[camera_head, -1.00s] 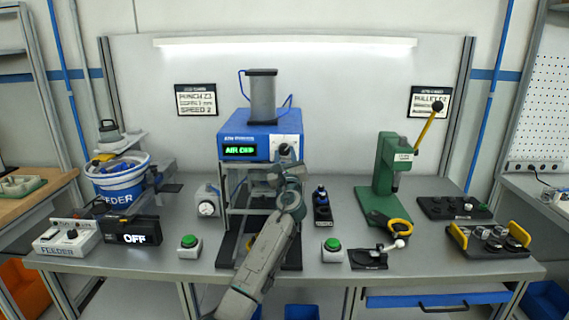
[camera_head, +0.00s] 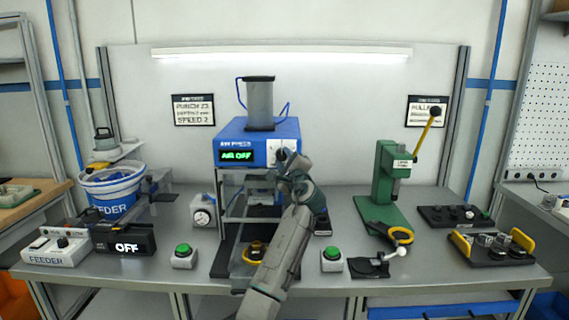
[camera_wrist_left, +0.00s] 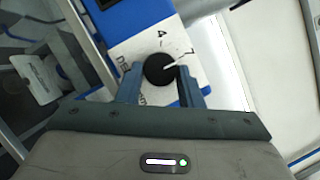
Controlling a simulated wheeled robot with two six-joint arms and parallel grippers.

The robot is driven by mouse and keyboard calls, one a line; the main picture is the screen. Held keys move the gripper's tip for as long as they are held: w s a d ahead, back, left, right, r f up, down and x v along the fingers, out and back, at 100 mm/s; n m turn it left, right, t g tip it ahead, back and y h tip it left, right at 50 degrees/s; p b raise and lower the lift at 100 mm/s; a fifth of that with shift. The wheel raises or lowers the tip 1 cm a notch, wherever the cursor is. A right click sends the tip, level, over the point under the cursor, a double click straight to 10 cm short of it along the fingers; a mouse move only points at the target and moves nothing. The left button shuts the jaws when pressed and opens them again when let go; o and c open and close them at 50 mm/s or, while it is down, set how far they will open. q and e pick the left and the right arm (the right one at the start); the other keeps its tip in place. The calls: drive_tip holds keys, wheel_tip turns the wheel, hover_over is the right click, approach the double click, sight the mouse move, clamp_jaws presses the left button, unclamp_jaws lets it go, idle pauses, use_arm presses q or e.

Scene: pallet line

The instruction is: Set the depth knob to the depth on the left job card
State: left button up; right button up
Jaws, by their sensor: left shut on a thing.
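The black depth knob (camera_wrist_left: 160,69) with a white pointer sits on the white dial plate of the blue press head (camera_head: 230,151). In the left wrist view it lies between the two fingers of my left gripper (camera_wrist_left: 158,80), which is shut on it. The pointer points right, towards a mark that looks like 7; a 4 stands higher on the dial. In the head view my left gripper (camera_head: 285,160) is at the right of the panel and partly hides the knob. The left job card (camera_head: 193,110) hangs on the back wall; its depth line is too blurred to read. My right gripper does not show.
The press display (camera_head: 235,156) reads AIR OFF. A round gauge (camera_head: 203,217) and green buttons (camera_head: 183,250) stand on the bench near the press. A green lever press (camera_head: 385,180) stands to the right, with a second card (camera_head: 427,111) above it.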

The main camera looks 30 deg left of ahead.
use_arm(q)
drive_tip(key=shift+f, duration=0.1)
idle(0.4)
drive_tip(key=o, duration=0.9)
drive_tip(key=shift+o, duration=0.4)
drive_tip(key=shift+s+d, duration=0.1)
